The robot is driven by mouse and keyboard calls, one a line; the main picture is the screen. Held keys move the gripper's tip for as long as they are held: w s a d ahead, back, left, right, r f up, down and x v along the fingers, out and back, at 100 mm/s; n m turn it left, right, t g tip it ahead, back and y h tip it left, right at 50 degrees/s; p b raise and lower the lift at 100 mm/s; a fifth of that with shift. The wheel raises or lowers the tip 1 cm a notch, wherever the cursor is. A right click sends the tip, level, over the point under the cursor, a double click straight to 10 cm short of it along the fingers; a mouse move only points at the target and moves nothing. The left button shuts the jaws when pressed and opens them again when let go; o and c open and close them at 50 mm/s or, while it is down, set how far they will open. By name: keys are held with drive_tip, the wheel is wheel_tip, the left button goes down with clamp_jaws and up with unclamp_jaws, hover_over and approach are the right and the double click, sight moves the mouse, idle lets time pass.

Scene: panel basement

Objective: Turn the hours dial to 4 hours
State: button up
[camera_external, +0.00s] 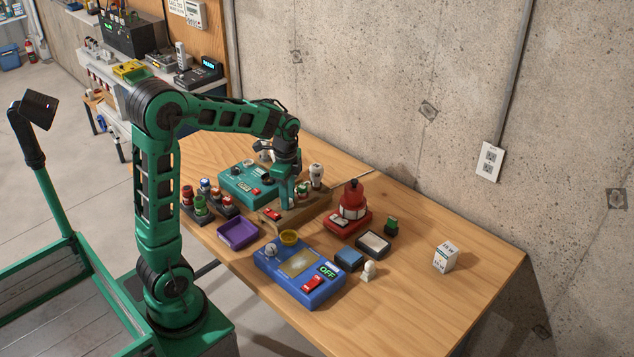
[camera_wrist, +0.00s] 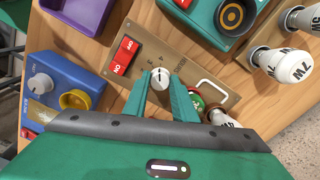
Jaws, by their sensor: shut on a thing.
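A small white dial (camera_wrist: 160,76) with a dark pointer mark sits on a brown panel (camera_wrist: 205,68).
A blue box (camera_external: 290,276) with a knob, yellow cup and OFF display stands in front. A purple tray (camera_external: 237,234) is to the left. A teal box (camera_external: 236,180) stands behind. White bulbs (camera_wrist: 294,67) and a red device (camera_external: 351,211) stand to the right.

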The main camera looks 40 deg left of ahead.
drive_tip(key=shift+w+r, duration=0.15)
drive_tip(key=shift+w, duration=0.1)
drive_tip(key=o, duration=1)
drive_tip(key=shift+a, duration=0.1)
drive_tip(key=shift+o, duration=0.2)
drive_tip(key=shift+s, duration=0.1)
wheel_tip(320, 180, up, 10)
drive_tip(key=shift+r, duration=0.25)
